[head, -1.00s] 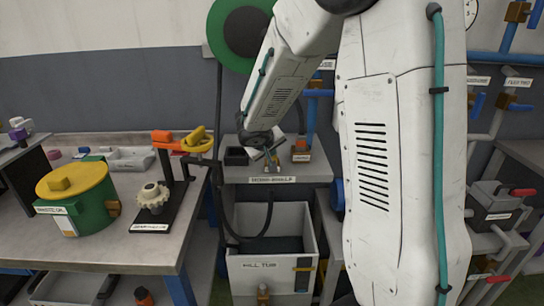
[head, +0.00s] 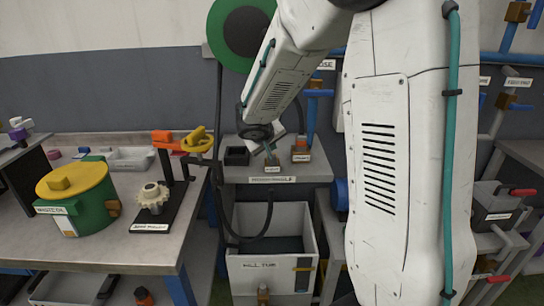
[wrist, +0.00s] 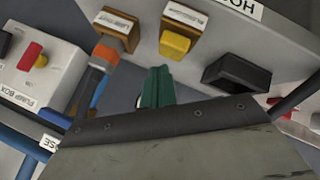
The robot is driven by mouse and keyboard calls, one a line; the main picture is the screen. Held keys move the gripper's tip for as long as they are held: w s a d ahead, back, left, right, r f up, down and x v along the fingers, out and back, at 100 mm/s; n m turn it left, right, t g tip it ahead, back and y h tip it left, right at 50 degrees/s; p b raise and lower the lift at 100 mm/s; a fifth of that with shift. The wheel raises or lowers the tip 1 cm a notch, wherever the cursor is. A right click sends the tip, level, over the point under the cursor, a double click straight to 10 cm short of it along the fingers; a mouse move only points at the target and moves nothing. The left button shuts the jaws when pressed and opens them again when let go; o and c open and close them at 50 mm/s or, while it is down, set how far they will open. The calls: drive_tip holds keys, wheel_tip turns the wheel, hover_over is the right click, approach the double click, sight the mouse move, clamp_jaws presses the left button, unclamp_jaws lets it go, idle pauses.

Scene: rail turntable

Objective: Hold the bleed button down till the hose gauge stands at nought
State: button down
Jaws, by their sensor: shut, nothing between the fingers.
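A yellow button (wrist: 175,45) stands on a small brown block with a label too blurred to read, at the top middle of the wrist view. The block is on the grey hose shelf (head: 315,171). My gripper (wrist: 157,76) shows as teal fingers, shut and empty, just below the button in the wrist view. A gap shows between fingertips and button there.
On the shelf a dark open box (head: 237,156) stands left and an orange-topped block (head: 300,150) right of my gripper. A grey tub (head: 272,268) stands below.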

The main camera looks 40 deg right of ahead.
drive_tip(key=shift+r, duration=2.5)
drive_tip(key=s+a+g+y, duration=0.1)
drive_tip(key=s+a+g, duration=0.1)
drive_tip(key=s, duration=0.5)
drive_tip(key=s+a+g, duration=0.2)
drive_tip(key=s+g, duration=0.1)
drive_tip(key=s, duration=0.5)
drive_tip(key=s+a+r+y, duration=0.1)
drive_tip(key=s+a+y, duration=0.2)
drive_tip(key=s+a, duration=0.4)
drive_tip(key=s+a+r+n+y, duration=0.1)
drive_tip(key=s+a+r+y, duration=0.1)
drive_tip(key=s+a, duration=0.5)
drive_tip(key=s+y, duration=0.1)
drive_tip(key=s, duration=0.4)
drive_tip(key=shift+r+t, duration=0.2)
drive_tip(key=shift+t, duration=0.2)
drive_tip(key=shift+s, duration=0.1)
